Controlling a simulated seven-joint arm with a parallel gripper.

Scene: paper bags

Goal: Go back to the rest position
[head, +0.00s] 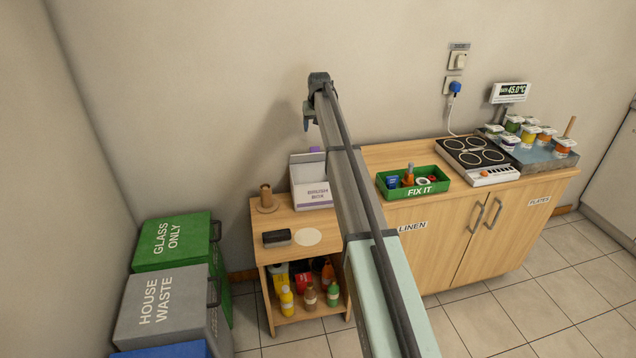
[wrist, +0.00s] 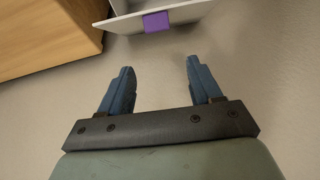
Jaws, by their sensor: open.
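My gripper (head: 309,122) is at the far end of my arm in the head view, raised near the back wall above the small wooden shelf unit. In the wrist view my gripper (wrist: 157,68) shows two blue fingers spread apart with nothing between them. A white open-topped box (head: 311,188) stands on the shelf unit below my gripper. Its edge, with a purple patch, shows in the wrist view (wrist: 192,13), ahead of the fingers and apart from them. My arm hides part of the area to the right of the box.
The shelf unit (head: 272,222) also carries a wooden holder (head: 267,200), a dark block (head: 277,238) and several bottles below. Right are a cabinet (head: 440,247), a green FIX IT tray (head: 411,184) and a hob (head: 476,155). Bins (head: 172,243) stand left. The wall is close behind my gripper.

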